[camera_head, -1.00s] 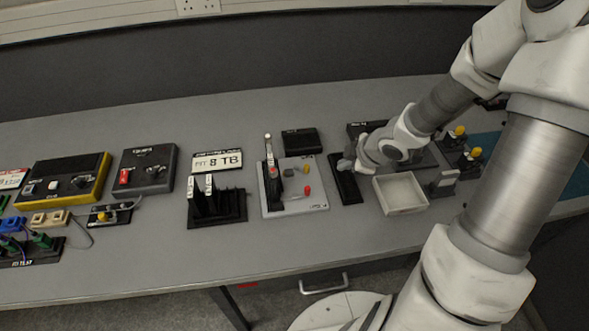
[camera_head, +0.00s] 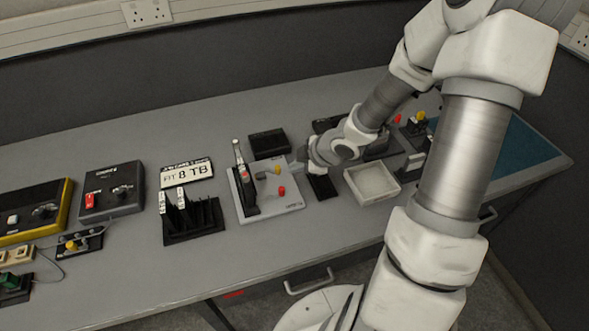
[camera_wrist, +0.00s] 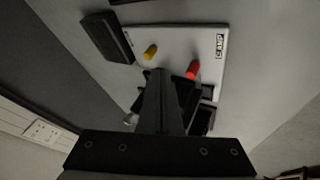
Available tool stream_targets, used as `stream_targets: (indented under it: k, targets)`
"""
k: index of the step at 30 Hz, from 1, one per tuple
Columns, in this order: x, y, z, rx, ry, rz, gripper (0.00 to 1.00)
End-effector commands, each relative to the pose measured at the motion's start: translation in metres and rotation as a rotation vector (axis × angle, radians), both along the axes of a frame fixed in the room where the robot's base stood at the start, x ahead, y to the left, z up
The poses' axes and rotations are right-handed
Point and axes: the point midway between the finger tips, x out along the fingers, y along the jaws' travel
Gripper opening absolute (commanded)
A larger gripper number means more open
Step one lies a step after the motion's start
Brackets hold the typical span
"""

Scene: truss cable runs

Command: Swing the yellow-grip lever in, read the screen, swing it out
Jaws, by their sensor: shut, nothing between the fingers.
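A pale plate (camera_head: 287,203) lettered CLAMP carries a yellow grip (camera_head: 277,170), a red grip (camera_head: 281,191) and an upright clamp with a silver handle (camera_head: 238,152). In the wrist view the yellow grip (camera_wrist: 150,52) is left of the red grip (camera_wrist: 193,70). A dark box (camera_head: 269,143), possibly the screen, lies behind the plate and also shows in the wrist view (camera_wrist: 107,37); no reading is visible. My gripper (camera_head: 303,158) is by the plate's right edge. Its fingers (camera_wrist: 160,75) are shut and empty, apart from the yellow grip, and hide part of the clamp.
A white tray (camera_head: 347,181) is right of the plate, with a dark block (camera_head: 322,187) between them. A black slotted rack (camera_head: 200,232) and a sign (camera_head: 187,173) are to the left. Knobbed devices stand farther right. Bare bench lies in front of the plate.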

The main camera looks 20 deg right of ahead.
Motion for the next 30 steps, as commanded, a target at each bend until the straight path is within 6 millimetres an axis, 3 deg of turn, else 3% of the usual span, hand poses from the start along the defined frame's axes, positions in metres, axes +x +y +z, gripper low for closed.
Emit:
stream_targets:
  k: [3, 12, 30]
  targets:
    - [0.011, 0.007, -0.023, 0.0, 0.0, 0.004, 0.0]
    - [0.033, 0.02, -0.055, 0.0, 0.001, 0.001, 0.0]
    - [0.04, 0.023, -0.062, -0.001, 0.0, 0.0, 0.0]
